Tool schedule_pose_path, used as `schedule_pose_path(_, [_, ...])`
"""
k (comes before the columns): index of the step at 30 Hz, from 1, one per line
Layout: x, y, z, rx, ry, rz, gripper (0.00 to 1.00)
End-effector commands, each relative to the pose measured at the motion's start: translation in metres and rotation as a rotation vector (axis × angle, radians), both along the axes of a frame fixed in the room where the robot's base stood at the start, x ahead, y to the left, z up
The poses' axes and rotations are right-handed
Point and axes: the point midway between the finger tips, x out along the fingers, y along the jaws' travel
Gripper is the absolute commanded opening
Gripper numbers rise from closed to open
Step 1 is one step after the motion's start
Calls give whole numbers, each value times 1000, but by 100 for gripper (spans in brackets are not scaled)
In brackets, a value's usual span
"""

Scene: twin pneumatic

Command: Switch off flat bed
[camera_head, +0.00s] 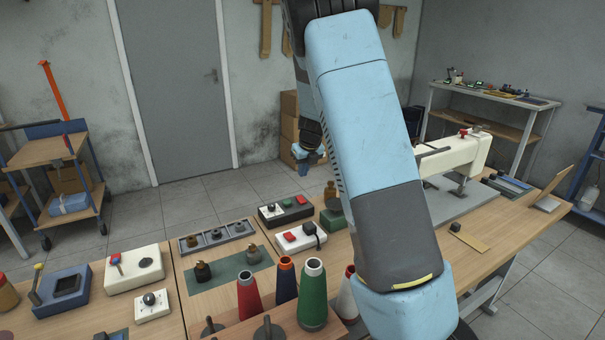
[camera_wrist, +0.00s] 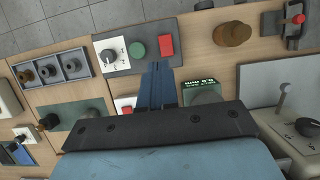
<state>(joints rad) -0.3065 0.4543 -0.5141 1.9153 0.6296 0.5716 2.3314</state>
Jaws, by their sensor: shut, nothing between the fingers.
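A dark control box (camera_head: 286,211) stands on the bench, with a white dial panel (camera_head: 271,211), a green button (camera_head: 287,203) and a red button (camera_head: 301,200). In the wrist view its green button (camera_wrist: 137,50) and red button (camera_wrist: 166,45) show clearly. My gripper (camera_wrist: 158,66) is shut and empty, its blue fingertips appearing just below the red button; contact cannot be told. A white sewing machine (camera_head: 458,157) on a grey flat bed stands to the right, partly hidden by my arm. No readable label marks the switch.
A white box (camera_head: 301,239) with a red button and black knob stands in front of the dark box. Coloured cones (camera_head: 313,293) stand nearer. A grey three-hole tray (camera_head: 216,236) lies left.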

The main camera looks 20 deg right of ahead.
Motion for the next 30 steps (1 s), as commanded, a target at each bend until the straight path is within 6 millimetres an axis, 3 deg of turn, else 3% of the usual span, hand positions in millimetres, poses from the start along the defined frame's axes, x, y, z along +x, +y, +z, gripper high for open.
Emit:
schedule_pose_path(16, [31,6,-88,1,1,0,0])
schedule_pose_path(22, [37,7,-105,0,0,1,0])
schedule_pose_path(30, [39,8,-109,0,-2,2,0])
